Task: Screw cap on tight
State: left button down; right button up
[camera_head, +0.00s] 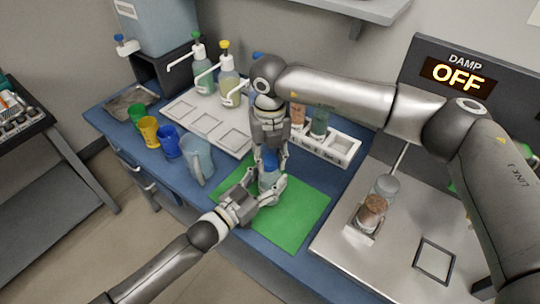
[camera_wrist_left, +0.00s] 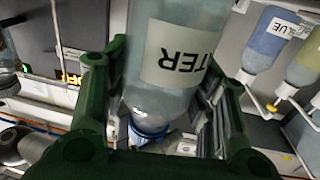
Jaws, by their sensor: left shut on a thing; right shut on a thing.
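A clear bottle (camera_head: 268,178) with a blue cap (camera_head: 270,158) stands over the green mat (camera_head: 300,218). My left gripper (camera_head: 266,190) is shut on the bottle's body from the lower left. My right gripper (camera_head: 271,153) comes down from above and is shut on the cap. In the left wrist view, which is upside down, the bottle (camera_wrist_left: 178,60) lies between my green left fingers, with a white label partly reading "TER". The blue cap (camera_wrist_left: 150,131) shows at its neck there. The exact seating of the cap is hidden.
A white rack (camera_head: 335,148) with bottles is right of the grippers. A clear pitcher (camera_head: 198,160) and coloured cups (camera_head: 168,140) stand on the left. Pump bottles (camera_head: 228,82) are behind. A metal plate with a brown-filled jar (camera_head: 372,211) is at the right, below an OFF display (camera_head: 457,75).

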jog(key=o, duration=1.2)
jog(key=shift+r, duration=0.1)
notch_tip(320, 180, up, 12)
jog(key=shift+f, duration=0.1)
pick_arm(q)
jog(key=c, duration=0.5)
grip_release()
jog(key=v, duration=1.2)
